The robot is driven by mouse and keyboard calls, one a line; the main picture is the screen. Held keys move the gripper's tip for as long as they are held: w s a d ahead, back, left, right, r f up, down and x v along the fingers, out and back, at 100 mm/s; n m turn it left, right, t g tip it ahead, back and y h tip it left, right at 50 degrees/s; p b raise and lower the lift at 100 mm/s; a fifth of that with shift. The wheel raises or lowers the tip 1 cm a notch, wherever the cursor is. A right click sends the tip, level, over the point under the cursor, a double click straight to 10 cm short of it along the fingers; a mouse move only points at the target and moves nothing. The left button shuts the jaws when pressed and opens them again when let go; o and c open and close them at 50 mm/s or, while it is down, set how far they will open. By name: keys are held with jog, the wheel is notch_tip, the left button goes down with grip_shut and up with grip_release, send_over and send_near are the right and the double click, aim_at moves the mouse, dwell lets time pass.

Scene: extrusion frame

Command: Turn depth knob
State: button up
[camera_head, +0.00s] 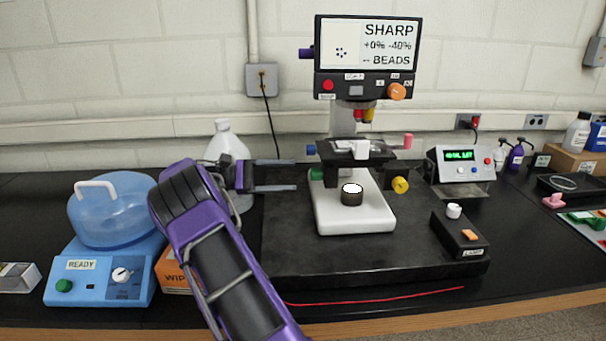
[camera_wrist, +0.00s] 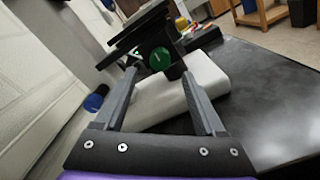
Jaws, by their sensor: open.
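A microscope (camera_head: 354,212) with a white base and a dark stage stands on a black slab. No label shows which of its knobs is the depth knob. A green knob (camera_head: 316,174) is low on its left side, and a yellow knob (camera_head: 400,185) is on its right. My gripper (camera_head: 295,174) is open and empty, just left of the green knob and pointing right at it. In the wrist view the green knob (camera_wrist: 159,59) appears between and beyond the fingertips (camera_wrist: 158,73), seemingly apart from them. A blue knob (camera_head: 311,149) sits above it at stage height; it also shows in the wrist view (camera_wrist: 95,100).
A screen (camera_head: 367,43) tops the microscope. A white jug (camera_head: 228,150) stands behind my gripper. A blue machine with a clear lid (camera_head: 110,210) is at left. A control box (camera_head: 460,232) and a display unit (camera_head: 460,160) stand right. The slab's front is clear.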

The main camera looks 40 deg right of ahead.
aim_at(316, 174)
jog(key=x, duration=0.6)
jog(key=shift+d, duration=0.15)
jog(key=shift+s, duration=0.1)
grip_shut()
